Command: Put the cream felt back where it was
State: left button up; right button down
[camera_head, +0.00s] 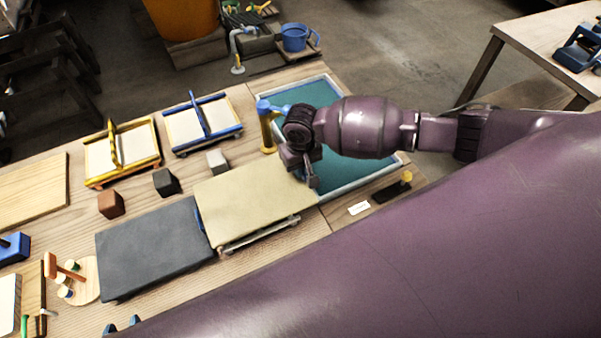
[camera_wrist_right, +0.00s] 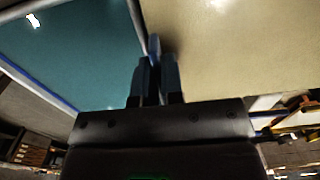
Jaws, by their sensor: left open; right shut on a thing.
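The cream felt (camera_head: 250,200) lies flat at the middle of the bench, between a dark grey felt and a teal vat. It also fills the upper right of the right wrist view (camera_wrist_right: 230,50). My right gripper (camera_head: 307,177) is at the felt's right edge, beside the vat, and is shut. In the right wrist view its blue fingers (camera_wrist_right: 155,75) are closed together at the felt's edge; the grip itself is partly hidden. My left gripper (camera_head: 122,325) shows only as two blue fingertips, apart, at the bottom edge of the head view.
The grey felt (camera_head: 150,250) lies left of the cream one. The teal vat (camera_head: 345,165) is to the right, with a yellow post (camera_head: 267,137) at its left side. Several small blocks and two framed screens (camera_head: 203,120) stand behind. A metal rod (camera_head: 260,236) runs along the cream felt's front edge.

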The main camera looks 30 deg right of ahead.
jog(key=shift+f, duration=1.85)
jog(key=c, duration=1.2)
grip_release()
jog(key=shift+c, duration=0.2)
